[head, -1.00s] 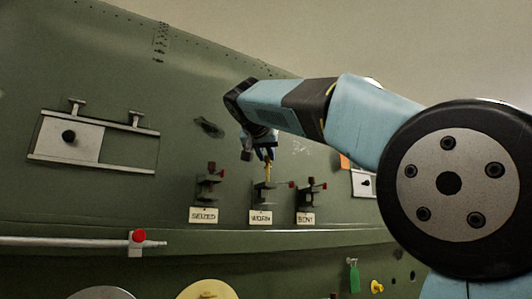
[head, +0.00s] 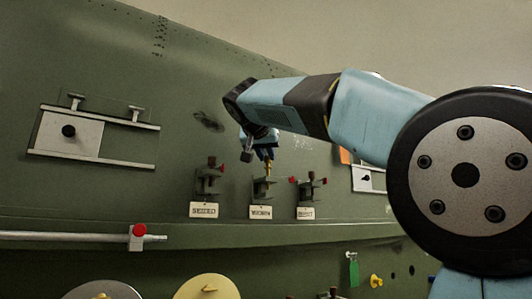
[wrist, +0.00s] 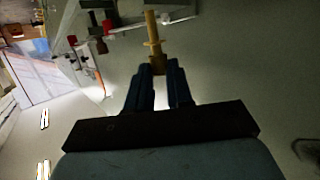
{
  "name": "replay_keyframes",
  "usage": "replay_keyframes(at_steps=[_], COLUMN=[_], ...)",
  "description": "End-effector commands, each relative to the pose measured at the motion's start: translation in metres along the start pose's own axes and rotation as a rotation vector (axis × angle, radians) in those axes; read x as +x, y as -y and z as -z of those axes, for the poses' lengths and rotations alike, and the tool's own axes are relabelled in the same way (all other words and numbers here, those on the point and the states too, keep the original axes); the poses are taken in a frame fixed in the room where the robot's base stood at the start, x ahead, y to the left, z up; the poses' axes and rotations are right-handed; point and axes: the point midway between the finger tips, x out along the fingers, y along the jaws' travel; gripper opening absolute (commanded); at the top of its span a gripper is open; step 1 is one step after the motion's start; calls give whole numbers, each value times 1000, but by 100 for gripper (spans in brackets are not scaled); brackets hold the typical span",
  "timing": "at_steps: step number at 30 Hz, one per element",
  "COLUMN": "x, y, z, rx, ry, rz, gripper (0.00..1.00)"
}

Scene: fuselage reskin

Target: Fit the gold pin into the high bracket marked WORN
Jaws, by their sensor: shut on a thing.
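My gripper (head: 264,153) is shut on the gold pin (head: 268,168), just above the bracket marked WORN (head: 262,189). That bracket is dark, with a red end at its right and a white label (head: 261,212) below. In the head view the pin's lower end meets the bracket's top edge; I cannot tell whether it is inside or only in front. In the wrist view the pin (wrist: 153,38) stands out lengthwise from between my blue fingers (wrist: 158,72), with a collar partway along. Its far end is close to grey bracket parts there.
The SEIZED bracket (head: 208,184) stands left and the BENT bracket (head: 306,192) close at the right, both with red parts. A railed panel (head: 69,137) is at the far left. A rod with a red-knobbed clamp (head: 137,237) runs below.

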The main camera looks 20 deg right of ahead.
Motion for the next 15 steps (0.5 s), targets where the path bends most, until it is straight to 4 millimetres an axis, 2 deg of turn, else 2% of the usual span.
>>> replay_keyframes(at_steps=[15], x=[3], y=[0], z=[-8], rx=[0], ry=[-1], rz=[0], gripper=[0])
